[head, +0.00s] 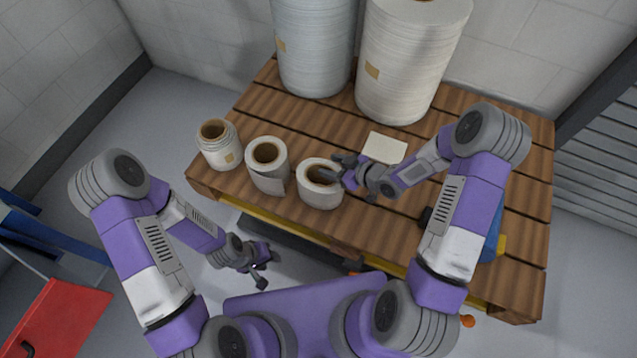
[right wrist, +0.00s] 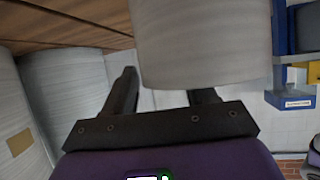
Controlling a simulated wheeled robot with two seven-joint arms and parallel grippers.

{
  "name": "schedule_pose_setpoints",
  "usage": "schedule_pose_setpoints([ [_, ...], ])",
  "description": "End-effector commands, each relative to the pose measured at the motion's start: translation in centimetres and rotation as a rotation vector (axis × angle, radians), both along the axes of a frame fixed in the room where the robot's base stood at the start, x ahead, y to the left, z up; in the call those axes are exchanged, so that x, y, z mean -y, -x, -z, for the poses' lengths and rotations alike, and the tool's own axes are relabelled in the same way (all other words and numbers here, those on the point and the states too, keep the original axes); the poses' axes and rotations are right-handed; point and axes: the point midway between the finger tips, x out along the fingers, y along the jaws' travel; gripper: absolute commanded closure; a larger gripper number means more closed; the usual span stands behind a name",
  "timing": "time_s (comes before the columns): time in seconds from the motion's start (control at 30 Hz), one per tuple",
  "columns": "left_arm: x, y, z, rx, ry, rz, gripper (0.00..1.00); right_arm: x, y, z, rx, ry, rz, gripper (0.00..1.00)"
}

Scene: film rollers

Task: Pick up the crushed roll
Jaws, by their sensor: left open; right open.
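Three small film rolls stand in a row near the pallet's front-left edge: a left roll with stepped, ridged sides (head: 228,158), a middle roll with a loose flap (head: 268,184), and a right roll (head: 318,197). The right roll looks somewhat oval, but I cannot clearly tell which is crushed. My right gripper (head: 333,170) is open at the top of the right roll. In the right wrist view, a pale roll (right wrist: 200,40) hides one fingertip; the other finger is beside it. My left gripper (head: 262,272) is open and empty, low in front of the pallet.
Two large film rolls (head: 312,45) (head: 410,60) stand at the back of the wooden pallet (head: 500,160). A pale flat card (head: 385,148) lies behind my right gripper. A blue item (head: 494,235) is partly hidden by my right arm. A red panel (head: 60,325) is at lower left.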

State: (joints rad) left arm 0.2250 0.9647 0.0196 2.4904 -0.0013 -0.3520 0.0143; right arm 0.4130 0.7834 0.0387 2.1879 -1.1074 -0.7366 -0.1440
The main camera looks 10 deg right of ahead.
Motion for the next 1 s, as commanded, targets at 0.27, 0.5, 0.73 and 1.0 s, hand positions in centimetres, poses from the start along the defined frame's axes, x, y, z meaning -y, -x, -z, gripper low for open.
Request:
schedule_pose_setpoints([
  [0.27, 0.01, 0.00, -0.11, 0.000, 0.000, 0.000, 0.57, 0.02, -0.01, -0.09, 0.000, 0.000, 0.000, 0.65],
  [0.5, 0.01, 0.00, -0.10, 0.000, 0.000, 0.000, 0.57, 0.10, 0.06, 0.03, -0.003, 0.003, 0.000, 1.00],
  [0.73, 0.01, -0.01, -0.08, 0.000, 0.000, 0.000, 0.57, 0.15, 0.22, 0.25, -0.009, 0.005, 0.000, 1.00],
  [1.0, 0.01, 0.00, -0.06, 0.000, 0.000, 0.000, 0.57, 0.18, 0.37, 0.44, -0.014, 0.006, 0.000, 1.00],
])
